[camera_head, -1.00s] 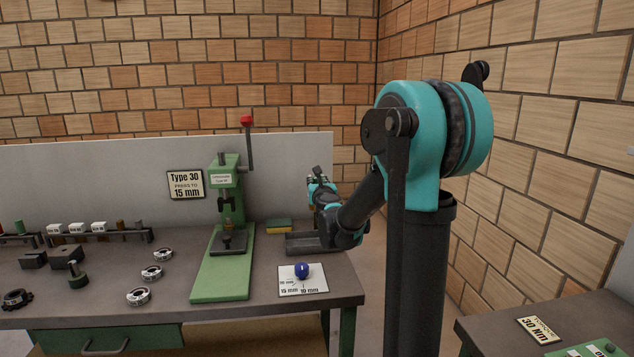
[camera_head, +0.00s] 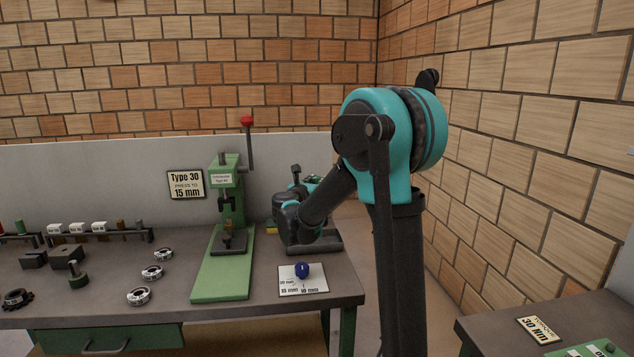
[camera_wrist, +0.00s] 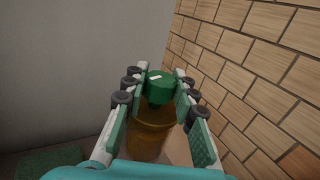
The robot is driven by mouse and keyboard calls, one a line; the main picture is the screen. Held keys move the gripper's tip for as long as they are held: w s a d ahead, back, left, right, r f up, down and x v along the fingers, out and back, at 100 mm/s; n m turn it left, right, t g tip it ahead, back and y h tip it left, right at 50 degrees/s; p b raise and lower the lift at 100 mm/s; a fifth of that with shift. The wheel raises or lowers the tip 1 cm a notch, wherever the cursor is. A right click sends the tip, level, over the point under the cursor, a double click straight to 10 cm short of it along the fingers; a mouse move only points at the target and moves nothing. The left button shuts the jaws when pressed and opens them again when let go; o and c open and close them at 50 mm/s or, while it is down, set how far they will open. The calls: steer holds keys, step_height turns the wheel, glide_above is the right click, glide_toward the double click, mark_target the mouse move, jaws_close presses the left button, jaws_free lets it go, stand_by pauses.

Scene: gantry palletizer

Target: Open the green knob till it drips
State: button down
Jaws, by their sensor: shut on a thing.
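The green knob (camera_wrist: 160,88) sits on top of an amber, see-through vessel (camera_wrist: 152,135) in the wrist view. A white mark shows on top of the knob. My gripper (camera_wrist: 160,84) has its two fingers on either side of the knob and is shut on it. The lower part of the vessel is hidden by my wrist. I cannot tell whether anything drips. In the head view my gripper (camera_head: 297,190) is at the back right of the bench, and the knob and vessel are hidden behind my arm.
The green press (camera_head: 228,205) with a red-tipped lever stands left of my gripper. A grey tray (camera_head: 328,242) lies below my arm. A blue knob on a white card (camera_head: 312,284) is near the front. The brick wall (camera_wrist: 245,60) is close on the right.

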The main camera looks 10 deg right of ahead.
steer(key=c, duration=1.2)
jaws_free()
steer(key=v, duration=1.2)
